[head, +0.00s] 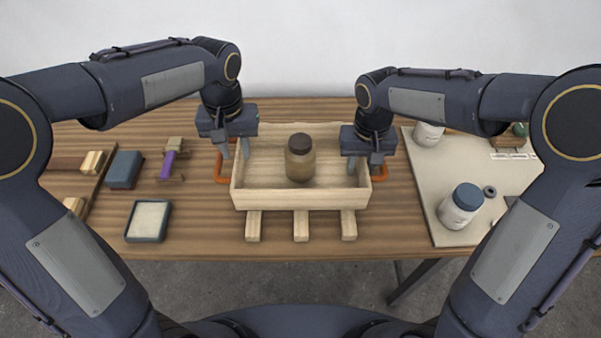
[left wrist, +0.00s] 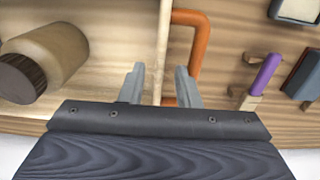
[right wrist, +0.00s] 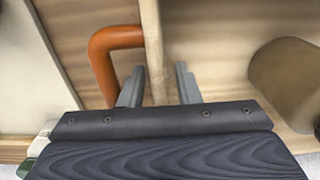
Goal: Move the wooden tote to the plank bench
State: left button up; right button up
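The wooden tote (head: 300,199) is a pale open box at the middle of a plank-topped wooden table (head: 200,235). A brown jar with a dark lid (head: 300,160) stands inside it. An orange handle is on its left side (head: 221,170) and another on its right side (head: 379,172). My left gripper (head: 235,150) is open at the left wall; its fingers (left wrist: 160,85) lie either side of the wall's line, near the handle. My right gripper (head: 374,165) is open at the right wall, its fingers (right wrist: 160,88) placed likewise. Contact with the tote cannot be told.
Three pale slats (head: 301,226) stick out under the tote's front. At left lie a blue block (head: 124,169), a purple-handled tool (head: 169,165) and a framed pad (head: 148,220). At right, a pale board (head: 430,190) holds a blue-lidded jar (head: 460,207) and another jar (head: 428,134).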

pick_arm(q)
notch_tip(320, 180, up, 7)
jog(key=shift+r, duration=0.3)
pick_arm(e)
jog(key=shift+r, duration=0.15)
notch_tip(320, 180, up, 12)
jog(key=shift+f, duration=0.15)
jog(key=shift+d, duration=0.1)
